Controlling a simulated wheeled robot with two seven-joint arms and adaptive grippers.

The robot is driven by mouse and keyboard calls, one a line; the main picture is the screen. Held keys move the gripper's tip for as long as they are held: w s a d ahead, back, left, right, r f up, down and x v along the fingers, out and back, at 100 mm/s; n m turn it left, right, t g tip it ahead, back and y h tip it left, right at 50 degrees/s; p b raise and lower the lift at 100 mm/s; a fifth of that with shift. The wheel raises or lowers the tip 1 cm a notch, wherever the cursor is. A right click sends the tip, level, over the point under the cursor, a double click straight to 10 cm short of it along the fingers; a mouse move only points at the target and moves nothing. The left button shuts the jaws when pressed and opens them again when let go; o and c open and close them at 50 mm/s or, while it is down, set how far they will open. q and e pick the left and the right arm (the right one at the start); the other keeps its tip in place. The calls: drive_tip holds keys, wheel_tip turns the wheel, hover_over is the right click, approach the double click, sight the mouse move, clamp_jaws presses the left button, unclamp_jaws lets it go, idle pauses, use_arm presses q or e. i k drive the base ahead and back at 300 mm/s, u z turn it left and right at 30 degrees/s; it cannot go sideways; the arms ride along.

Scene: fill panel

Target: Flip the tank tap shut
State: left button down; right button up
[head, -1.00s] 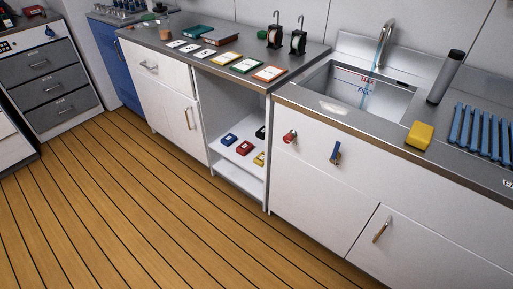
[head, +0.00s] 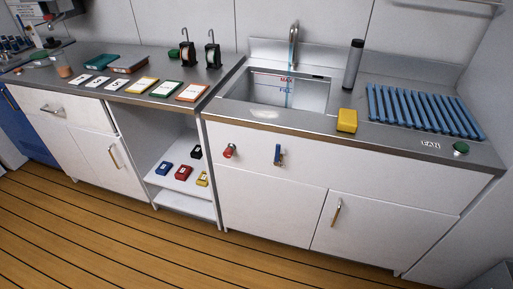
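A blue lever handle (head: 278,155) is mounted on the white front panel below the sink and points roughly upright. A red round knob (head: 229,150) sits on the same panel to its left. No readable label shows which one is the tank tap. Above them is a steel sink tank (head: 318,95) with red MAX and blue FILL marks on its back wall. A curved metal spout (head: 293,45) stands behind it, and a thin pale blue stream seems to run down from it. Neither of my grippers is in view.
Left are cards and two spools. An open shelf (head: 185,205) holds small coloured boxes. The wooden floor in front is clear.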

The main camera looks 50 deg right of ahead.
sight(277, 162)
drive_tip(key=i, duration=0.85)
drive_tip(key=z, duration=2.1)
